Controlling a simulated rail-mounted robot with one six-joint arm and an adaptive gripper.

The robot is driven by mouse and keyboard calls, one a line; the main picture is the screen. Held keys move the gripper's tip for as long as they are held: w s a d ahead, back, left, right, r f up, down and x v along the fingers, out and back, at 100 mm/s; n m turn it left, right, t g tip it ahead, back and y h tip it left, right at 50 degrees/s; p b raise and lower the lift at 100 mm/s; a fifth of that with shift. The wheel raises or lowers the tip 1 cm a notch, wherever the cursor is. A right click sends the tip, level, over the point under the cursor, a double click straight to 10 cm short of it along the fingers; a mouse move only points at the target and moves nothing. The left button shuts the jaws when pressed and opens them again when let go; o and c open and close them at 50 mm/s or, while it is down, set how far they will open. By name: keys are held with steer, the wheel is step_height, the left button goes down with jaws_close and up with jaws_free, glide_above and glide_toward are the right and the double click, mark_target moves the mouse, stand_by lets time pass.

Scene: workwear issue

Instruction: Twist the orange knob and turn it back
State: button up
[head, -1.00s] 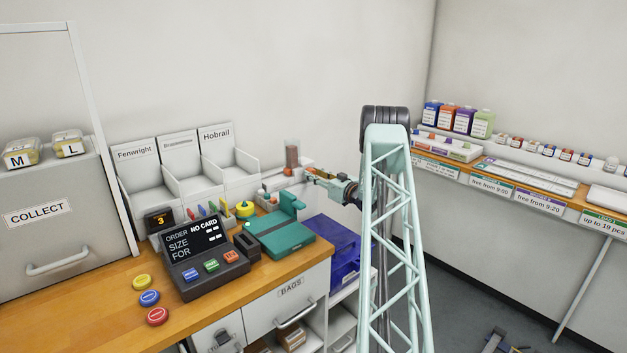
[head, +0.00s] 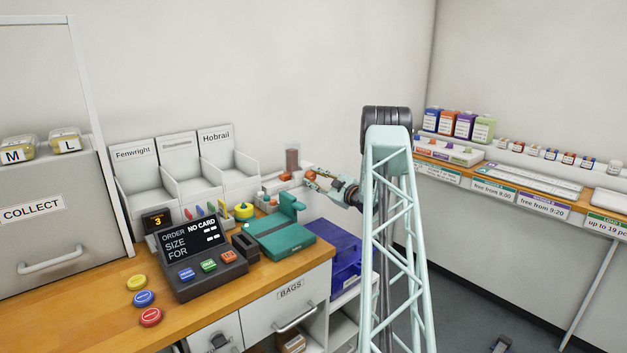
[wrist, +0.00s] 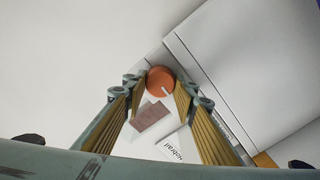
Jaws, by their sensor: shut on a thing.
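The orange knob (wrist: 160,78) is round, with a white pointer line towards the lower right in the wrist view. It sits against a pale surface. My gripper (wrist: 159,84) has a fingertip on each side of it and is shut on it. In the head view my gripper (head: 311,178) is at the right end of the pale shelf behind the worktop. The fingers partly cover the knob there, so its pointer cannot be read in that view.
The teal device (head: 282,241) and the order terminal (head: 204,264) stand on the worktop in front. A blue crate (head: 334,254) is below. Hobrail's bin (head: 226,164) is further left.

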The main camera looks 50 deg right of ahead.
steer(key=shift+n, duration=0.4)
steer(key=o, duration=0.6)
steer(key=shift+s, duration=0.15)
steer(key=shift+v, duration=5.85)
steer(key=shift+a, duration=0.1)
